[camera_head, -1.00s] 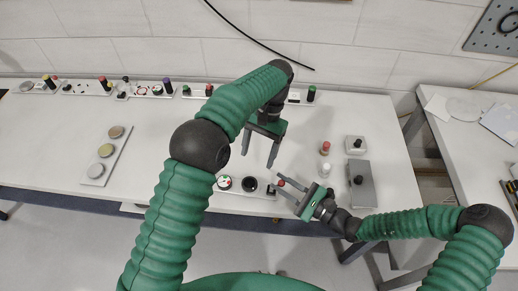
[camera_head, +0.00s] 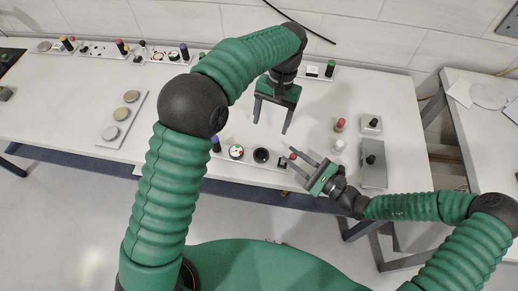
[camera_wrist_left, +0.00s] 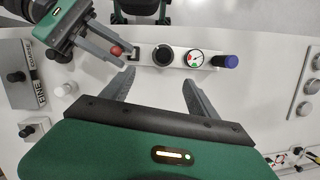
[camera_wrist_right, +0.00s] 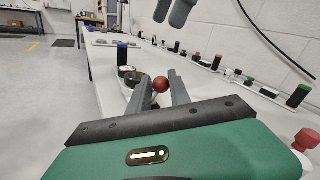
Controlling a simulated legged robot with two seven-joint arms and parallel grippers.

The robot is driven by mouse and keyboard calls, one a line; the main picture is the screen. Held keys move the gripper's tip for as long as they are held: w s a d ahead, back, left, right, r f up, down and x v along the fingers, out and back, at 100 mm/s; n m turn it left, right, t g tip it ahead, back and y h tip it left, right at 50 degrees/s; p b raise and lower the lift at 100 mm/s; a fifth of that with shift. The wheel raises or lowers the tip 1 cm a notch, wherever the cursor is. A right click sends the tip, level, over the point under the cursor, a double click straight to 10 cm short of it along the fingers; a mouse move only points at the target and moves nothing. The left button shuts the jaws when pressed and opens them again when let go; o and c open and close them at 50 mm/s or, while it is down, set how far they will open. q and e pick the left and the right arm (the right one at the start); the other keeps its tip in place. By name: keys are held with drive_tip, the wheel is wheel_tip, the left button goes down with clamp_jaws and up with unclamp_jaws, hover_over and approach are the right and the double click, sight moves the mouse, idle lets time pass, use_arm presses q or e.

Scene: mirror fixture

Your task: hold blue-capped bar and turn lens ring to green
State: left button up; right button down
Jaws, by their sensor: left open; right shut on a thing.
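The fixture is a white strip near the table's front edge. It carries a blue-capped bar (camera_wrist_left: 225,61), a gauge with red and green marks (camera_wrist_left: 194,59), a black lens ring (camera_wrist_left: 163,55) and a red ball knob (camera_wrist_left: 117,51). In the head view the blue cap (camera_head: 216,144) is partly hidden by my left arm; the ring (camera_head: 262,155) is clear. My left gripper (camera_head: 271,127) is open and empty, above and behind the ring, apart from the bar. My right gripper (camera_wrist_right: 160,86) is shut on the red knob at the strip's right end.
Small fixtures with coloured caps line the table's back edge. A plate with several round discs (camera_head: 122,112) lies at left. A grey block with a black knob (camera_head: 373,166), a red-topped peg (camera_head: 339,125) and a white peg (camera_head: 339,146) stand at right.

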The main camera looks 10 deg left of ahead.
sight(262, 155)
use_arm(q)
drive_tip(key=s+a+n+t+h, duration=0.1)
drive_tip(key=s+a+n+t, duration=0.15)
drive_tip(key=s+n, duration=0.2)
drive_tip(key=f, duration=1.2)
drive_tip(key=shift+w+d, duration=0.2)
drive_tip(key=shift+d, duration=0.1)
drive_tip(key=shift+c, duration=0.2)
drive_tip(key=c, duration=1.3)
drive_tip(key=shift+r, duration=0.1)
drive_tip(key=shift+c, duration=0.2)
drive_tip(key=shift+m, duration=0.35)
